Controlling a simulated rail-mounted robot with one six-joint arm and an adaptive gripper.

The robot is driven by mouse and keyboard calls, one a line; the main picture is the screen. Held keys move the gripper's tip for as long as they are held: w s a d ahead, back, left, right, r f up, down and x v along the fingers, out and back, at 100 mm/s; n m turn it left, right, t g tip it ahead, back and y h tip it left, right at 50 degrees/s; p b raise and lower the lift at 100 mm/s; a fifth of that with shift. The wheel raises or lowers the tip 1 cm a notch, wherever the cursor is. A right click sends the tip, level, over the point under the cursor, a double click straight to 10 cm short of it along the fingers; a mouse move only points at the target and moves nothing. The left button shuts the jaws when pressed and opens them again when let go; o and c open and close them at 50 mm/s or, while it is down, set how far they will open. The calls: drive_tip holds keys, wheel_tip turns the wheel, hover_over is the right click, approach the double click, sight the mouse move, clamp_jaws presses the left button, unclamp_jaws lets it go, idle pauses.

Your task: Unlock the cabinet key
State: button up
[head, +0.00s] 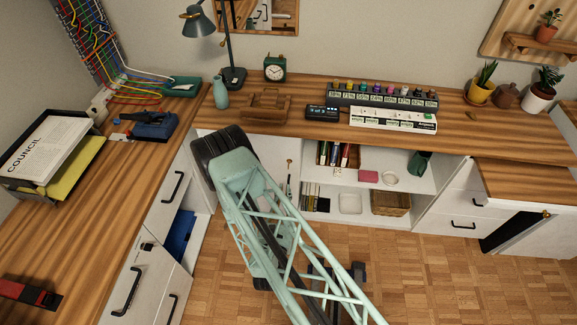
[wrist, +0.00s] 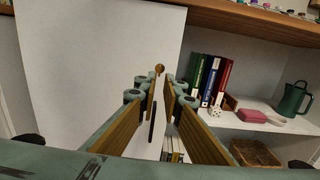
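The cabinet key (wrist: 159,70) is a small brass piece on the edge of a white cabinet door (wrist: 95,65) in the wrist view. It lies just beyond and slightly above my fingertips, apart from them. My gripper (wrist: 160,92) is open, with wood-coloured pads on both fingers and nothing held between them. A dark vertical handle (wrist: 153,122) shows through the gap, below the key. In the head view the brass key (head: 289,162) shows small, right of my arm, with the dark handle under it. My arm hides most of that door and the gripper there.
The desk top (wrist: 250,22) overhangs above the door. Open shelves to the right hold books (wrist: 208,82), a pink box (wrist: 252,116), a green pitcher (wrist: 294,98) and a wicker basket (wrist: 255,153). A left drawer cabinet (head: 150,270) flanks the floor space.

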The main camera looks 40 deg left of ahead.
drive_tip(key=shift+b+x, duration=0.75)
drive_tip(key=shift+x, duration=5.9)
drive_tip(key=shift+c, duration=0.5)
clamp_jaws()
